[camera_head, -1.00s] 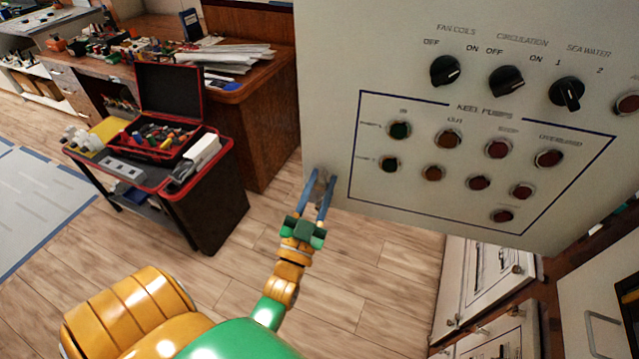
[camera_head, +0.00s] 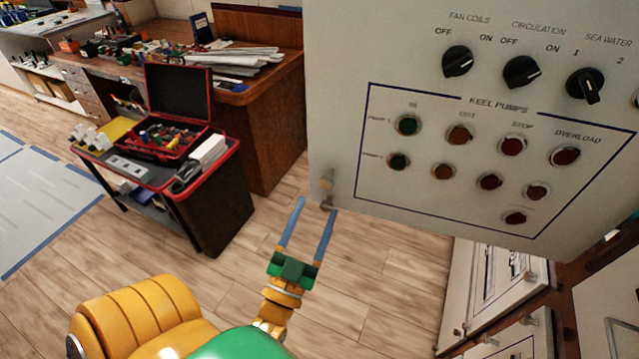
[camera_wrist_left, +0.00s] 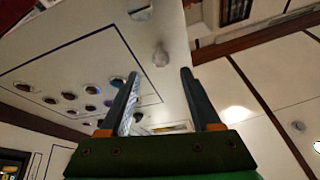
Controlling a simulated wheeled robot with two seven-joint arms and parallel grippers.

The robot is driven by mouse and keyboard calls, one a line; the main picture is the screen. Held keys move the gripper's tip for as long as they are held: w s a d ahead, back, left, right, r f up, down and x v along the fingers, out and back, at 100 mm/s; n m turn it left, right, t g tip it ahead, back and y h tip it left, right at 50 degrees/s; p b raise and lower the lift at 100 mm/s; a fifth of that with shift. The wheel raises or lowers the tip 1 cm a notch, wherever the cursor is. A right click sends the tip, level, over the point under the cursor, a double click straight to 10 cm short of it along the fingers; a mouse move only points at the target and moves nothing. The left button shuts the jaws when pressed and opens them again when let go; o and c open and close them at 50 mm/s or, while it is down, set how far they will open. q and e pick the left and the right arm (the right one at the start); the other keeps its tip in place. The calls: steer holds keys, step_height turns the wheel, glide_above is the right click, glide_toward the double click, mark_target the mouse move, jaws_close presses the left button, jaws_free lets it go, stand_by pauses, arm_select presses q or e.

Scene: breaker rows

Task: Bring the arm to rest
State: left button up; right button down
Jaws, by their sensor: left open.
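My left gripper (camera_head: 316,221) has two blue fingers on a green body. It is open, and nothing shows between its fingers. It is below and near the lower left corner of the grey control panel (camera_head: 335,100). A small metal knob (camera_head: 327,183) sticks out at that corner, just above the fingertips. In the left wrist view the open fingers (camera_wrist_left: 160,75) point up toward the panel, and the knob (camera_wrist_left: 160,54) shows beyond them, apart from both. My right gripper is not in view.
The panel carries black rotary switches (camera_head: 521,72) and several round lamps. A black cart (camera_head: 215,215) with an open red-edged toolbox (camera_head: 180,105) stands left, before a wooden desk (camera_head: 275,120). White cabinets (camera_head: 490,285) stand lower right. The wooden floor (camera_head: 390,290) between is clear.

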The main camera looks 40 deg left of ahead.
arm_select(q)
steer(key=shift+w, duration=0.15)
steer(key=s+d+f+m+g+h, duration=0.1)
steer(key=d+f+g+h, duration=0.3)
steer(key=f, duration=0.9)
steer(key=s+d+f+g+h, duration=0.15)
steer(key=d+f+g, duration=0.3)
steer(key=f, duration=0.95)
steer(key=s+a+f+g, duration=0.1)
steer(key=s+f+g, duration=0.5)
steer(key=s, duration=0.5)
steer(key=s+a+f+m+g, duration=0.1)
steer(key=s+a+f+g, duration=0.1)
steer(key=s+f+g, duration=0.4)
steer(key=s+f, duration=0.4)
steer(key=s, duration=0.2)
steer(key=shift+a+m, duration=0.3)
